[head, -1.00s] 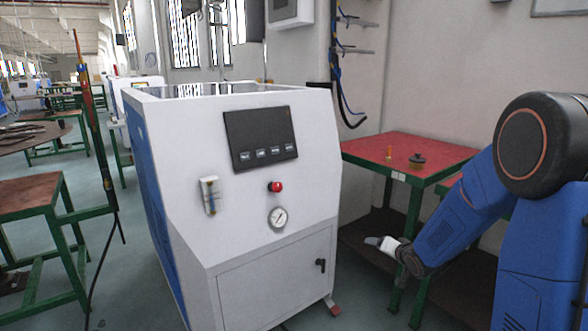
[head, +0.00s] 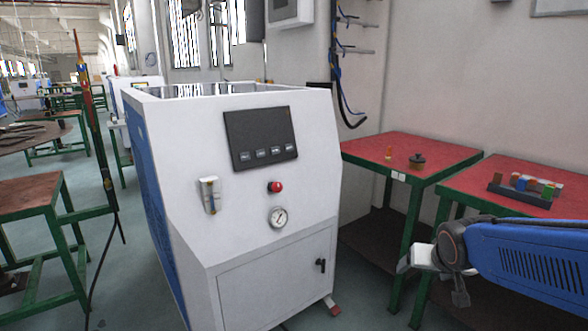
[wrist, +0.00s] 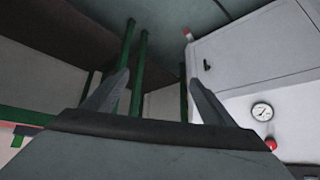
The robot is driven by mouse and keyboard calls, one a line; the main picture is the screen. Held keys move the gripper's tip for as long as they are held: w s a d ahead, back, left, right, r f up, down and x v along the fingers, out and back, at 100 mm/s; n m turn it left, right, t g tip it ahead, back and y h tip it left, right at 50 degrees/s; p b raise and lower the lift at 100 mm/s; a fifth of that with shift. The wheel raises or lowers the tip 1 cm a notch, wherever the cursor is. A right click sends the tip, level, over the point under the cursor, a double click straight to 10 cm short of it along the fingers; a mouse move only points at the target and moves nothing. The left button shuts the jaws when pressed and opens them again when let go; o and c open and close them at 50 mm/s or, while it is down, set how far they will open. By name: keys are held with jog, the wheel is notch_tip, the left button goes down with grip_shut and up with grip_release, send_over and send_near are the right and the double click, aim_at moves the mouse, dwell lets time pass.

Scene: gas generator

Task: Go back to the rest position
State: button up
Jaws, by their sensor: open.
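My gripper (wrist: 152,92) shows in the wrist view with its two fingers apart and nothing between them. Beyond the fingers are green table legs and the lower part of the white generator cabinet. In the head view my blue arm comes in from the right edge and lies low in front of the red tables. The gripper end is at the arm's left tip, right of the generator cabinet (head: 250,215) and apart from it. The cabinet has a dark panel (head: 260,138), a red button (head: 274,187) and a pressure gauge (head: 278,217) on its front.
A red table (head: 375,148) holds a small orange item (head: 389,153) and a dark round knob-like part (head: 417,160). A second red table (head: 470,183) at the right holds a dark tray (head: 518,197) with several coloured pieces. Open floor lies left of the cabinet.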

jog(key=s+a+n+g, duration=0.1)
jog(key=s+a, duration=0.1)
jog(key=s, duration=0.8)
jog(key=s+a+r+n+g+y, duration=0.1)
jog(key=s, duration=0.9)
jog(key=shift+a+n+g, duration=0.3)
jog(key=shift+a+g, duration=0.05)
jog(key=shift+g, duration=0.05)
